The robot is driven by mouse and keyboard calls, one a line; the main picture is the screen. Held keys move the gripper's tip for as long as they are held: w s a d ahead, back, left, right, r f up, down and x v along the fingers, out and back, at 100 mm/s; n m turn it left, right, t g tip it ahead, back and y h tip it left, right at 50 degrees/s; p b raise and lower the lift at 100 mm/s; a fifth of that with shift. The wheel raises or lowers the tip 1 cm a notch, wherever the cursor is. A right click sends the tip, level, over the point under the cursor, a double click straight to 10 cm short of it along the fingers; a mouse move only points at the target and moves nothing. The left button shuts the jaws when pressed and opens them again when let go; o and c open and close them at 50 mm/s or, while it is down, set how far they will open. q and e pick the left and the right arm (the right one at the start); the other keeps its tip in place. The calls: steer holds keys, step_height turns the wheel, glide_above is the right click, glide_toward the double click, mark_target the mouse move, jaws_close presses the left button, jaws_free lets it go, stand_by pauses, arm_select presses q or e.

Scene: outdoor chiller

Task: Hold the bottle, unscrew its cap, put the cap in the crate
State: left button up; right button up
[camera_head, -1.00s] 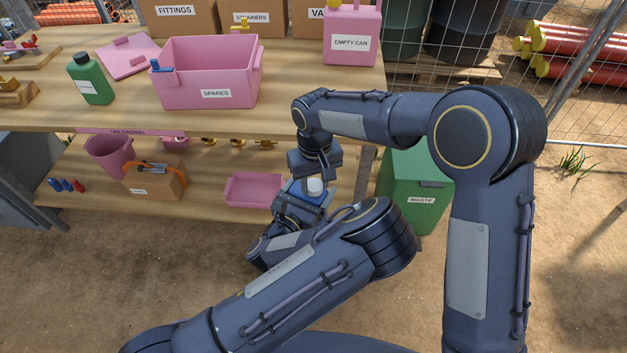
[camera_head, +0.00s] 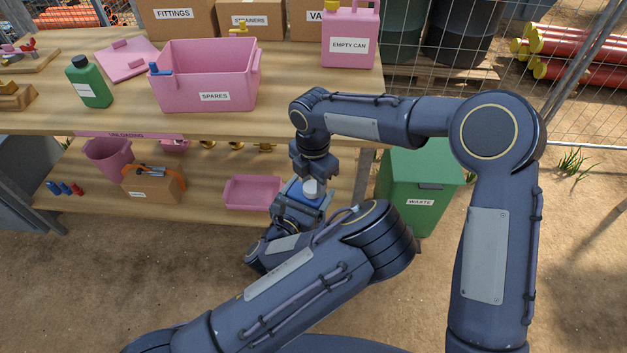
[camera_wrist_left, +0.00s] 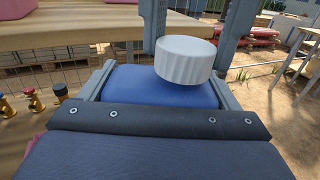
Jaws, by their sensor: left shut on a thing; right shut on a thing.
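A blue bottle (camera_wrist_left: 160,85) with a ribbed white cap (camera_wrist_left: 185,60) is gripped upright in my left gripper (camera_head: 304,196), off the front of the bench. The bottle is mostly hidden by the gripper; the cap also shows in the head view (camera_head: 310,188). My right gripper (camera_head: 315,174) comes down from above, its fingers on either side of the cap and shut on it. The cap sits at the bottle's top; I cannot tell whether it is loose. The pink crate (camera_head: 212,97) labelled SPARES stands on the bench top, left of my right gripper.
A green bottle (camera_head: 88,85) and a pink can (camera_head: 350,45) flank the crate on the bench. A pink tray (camera_head: 252,194) lies on the lower shelf near my left gripper. A green waste bin (camera_head: 420,185) stands right of the bench.

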steer(key=shift+r, duration=0.15)
stand_by(0.3)
steer(key=shift+w+a+r, duration=0.1)
steer(key=shift+r, duration=0.95)
